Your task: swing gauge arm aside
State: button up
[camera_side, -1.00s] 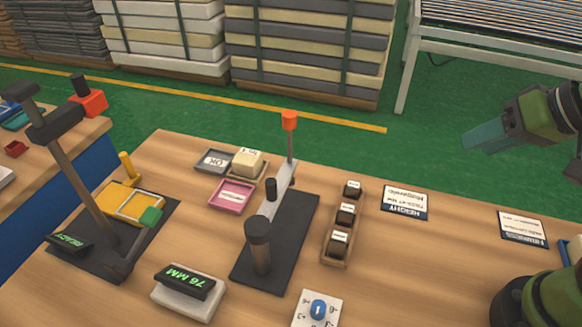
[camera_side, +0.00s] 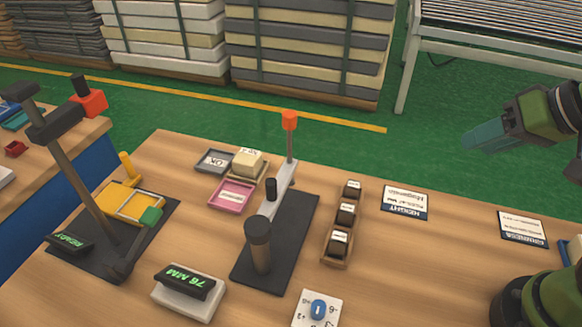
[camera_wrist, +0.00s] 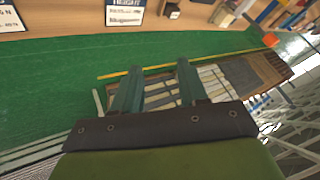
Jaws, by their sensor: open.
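The gauge arm (camera_side: 277,190) is a pale grey bar on a dark post (camera_side: 259,246), which stands on a black base plate (camera_side: 285,250) mid-table. The bar points toward the back of the table. My gripper (camera_side: 468,142) is at the upper right in the side view, well away from the gauge and over the green floor. In the wrist view my gripper (camera_wrist: 158,80) shows two teal fingers apart with nothing between them.
A yellow fixture (camera_side: 105,206) is at left. Bare tabletop (camera_side: 440,265) lies at right.

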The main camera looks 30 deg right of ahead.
jog(key=shift+o, duration=0.3)
jog(key=shift+a, duration=0.1)
jog(key=n+g+h, duration=0.2)
jog(key=n+g, duration=0.4)
jog(key=g, duration=0.1)
send_near(271, 182)
notch_tip(271, 182, down, 10)
jog(key=shift+w+f, duration=0.1)
grip_shut()
